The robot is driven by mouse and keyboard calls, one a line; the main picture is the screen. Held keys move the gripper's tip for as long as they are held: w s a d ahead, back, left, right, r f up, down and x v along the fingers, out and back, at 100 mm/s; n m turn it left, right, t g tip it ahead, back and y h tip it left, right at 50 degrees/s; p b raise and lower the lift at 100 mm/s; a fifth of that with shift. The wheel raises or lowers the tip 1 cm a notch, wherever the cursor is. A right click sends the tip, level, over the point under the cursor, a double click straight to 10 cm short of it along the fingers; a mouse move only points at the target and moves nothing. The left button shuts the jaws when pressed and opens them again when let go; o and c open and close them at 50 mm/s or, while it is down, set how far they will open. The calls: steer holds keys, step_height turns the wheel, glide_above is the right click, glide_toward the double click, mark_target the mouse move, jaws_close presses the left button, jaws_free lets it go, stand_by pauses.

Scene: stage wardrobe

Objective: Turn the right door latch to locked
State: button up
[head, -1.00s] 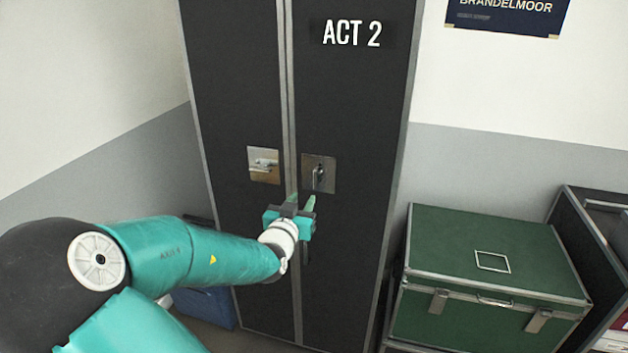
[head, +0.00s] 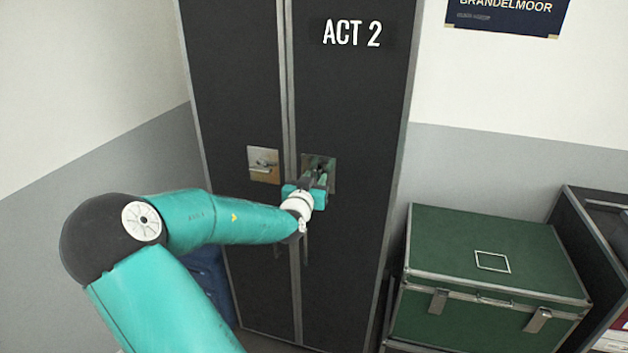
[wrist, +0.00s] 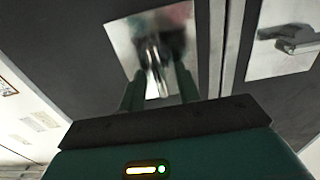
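The right door latch is a silvery square plate (head: 331,166) on the right black door, with a small handle. In the head view my gripper (head: 317,176) covers most of the latch handle. In the wrist view the latch plate (wrist: 124,36) shows clearly, and the bright handle (wrist: 154,72) stands between the two teal fingers of my gripper (wrist: 159,78). The fingers are apart, with a gap showing on each side of the handle. Whether either fingertip touches the plate I cannot tell.
The left door has its own latch (head: 263,165) with its handle roughly level; it also shows in the wrist view (wrist: 290,40). A metal strip (head: 288,100) runs between the doors. A green trunk (head: 485,245) stands to the right. A blue object (head: 207,285) sits low at left.

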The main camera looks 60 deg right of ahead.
steer(key=c, duration=0.7)
steer(key=shift+m, duration=0.3)
steer(key=m, duration=0.3)
steer(key=shift+s+r, duration=0.1)
steer(key=shift+s, duration=0.1)
steer(key=m, duration=0.5)
steer(key=shift+s+d, duration=0.1)
steer(key=m, duration=0.5)
steer(key=shift+s+f, duration=0.1)
steer(key=shift+f, duration=0.1)
steer(key=shift+f+m, duration=0.15)
steer(key=shift+m, duration=1.95)
